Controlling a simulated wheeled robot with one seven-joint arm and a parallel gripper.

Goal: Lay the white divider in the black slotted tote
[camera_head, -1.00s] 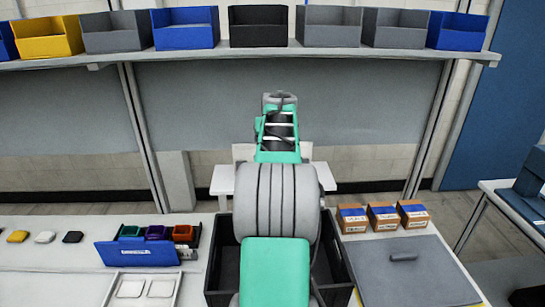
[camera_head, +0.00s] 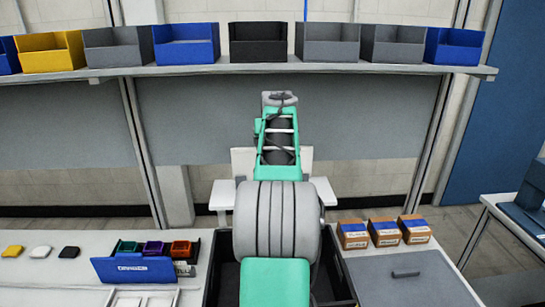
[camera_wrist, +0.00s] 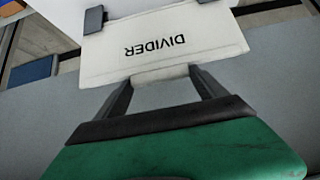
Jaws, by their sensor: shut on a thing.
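My gripper (camera_wrist: 161,76) is shut on the white divider (camera_wrist: 165,38), a flat panel marked DIVIDER. The dark fingers meet its near edge at a narrow tab, and the lettering looks upside down in the wrist view. In the head view part of the divider (camera_head: 243,158) shows beside my green arm, beyond the bench; my gripper is hidden there. The black tote (camera_head: 218,282) stands on the bench below my arm, which covers its middle. Its slots cannot be made out. Two dark blocks show at the divider's far edge in the wrist view.
Right are a grey lidded panel (camera_head: 412,285) and cardboard boxes (camera_head: 384,232). A shelf of bins (camera_head: 258,42) spans the back.

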